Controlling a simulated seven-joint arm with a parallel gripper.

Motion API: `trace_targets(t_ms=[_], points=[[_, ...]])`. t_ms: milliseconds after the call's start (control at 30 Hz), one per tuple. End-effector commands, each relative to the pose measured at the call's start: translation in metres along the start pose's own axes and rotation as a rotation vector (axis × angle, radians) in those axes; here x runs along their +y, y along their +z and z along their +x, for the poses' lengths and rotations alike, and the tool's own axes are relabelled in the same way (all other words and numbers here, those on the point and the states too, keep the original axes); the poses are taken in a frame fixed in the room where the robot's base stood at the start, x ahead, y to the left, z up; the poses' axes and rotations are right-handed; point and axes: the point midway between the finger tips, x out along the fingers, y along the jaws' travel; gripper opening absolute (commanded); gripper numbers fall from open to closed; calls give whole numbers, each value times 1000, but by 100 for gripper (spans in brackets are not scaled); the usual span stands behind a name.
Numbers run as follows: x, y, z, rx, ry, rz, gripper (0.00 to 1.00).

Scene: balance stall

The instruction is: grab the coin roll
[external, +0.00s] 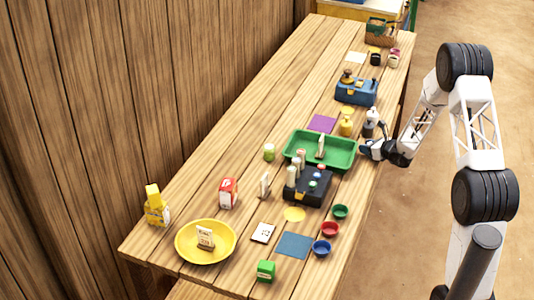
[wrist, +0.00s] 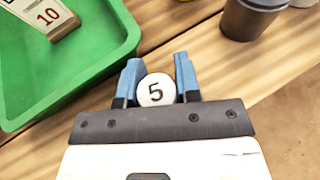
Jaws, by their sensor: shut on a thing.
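A round white end marked "5", which looks like the end of a coin roll (wrist: 156,90), sits between the blue fingers of my gripper (wrist: 158,84) in the wrist view. The fingers touch it on both sides, so my gripper is shut on it. The rest of its length is hidden. In the external view my gripper (external: 364,150) is low at the right edge of the table, just right of the green tray (external: 345,163). The coin roll cannot be made out there.
The green tray (wrist: 119,57) is close on the left in the wrist view, with a card marked "10" (wrist: 48,17) in it. A dark cup (wrist: 245,20) stands ahead on the right. A black block (external: 318,192) with cylinders stands nearer the camera. A yellow plate (external: 184,245) is further left.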

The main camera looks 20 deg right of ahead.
Motion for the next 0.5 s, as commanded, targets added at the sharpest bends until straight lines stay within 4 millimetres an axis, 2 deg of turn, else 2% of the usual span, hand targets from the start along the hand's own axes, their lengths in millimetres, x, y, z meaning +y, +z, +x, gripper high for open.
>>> trace_targets(t_ms=[267, 500], points=[[0, 3, -1, -1, 0, -1, 0], [0, 16, -7, -1, 0, -2, 0]])
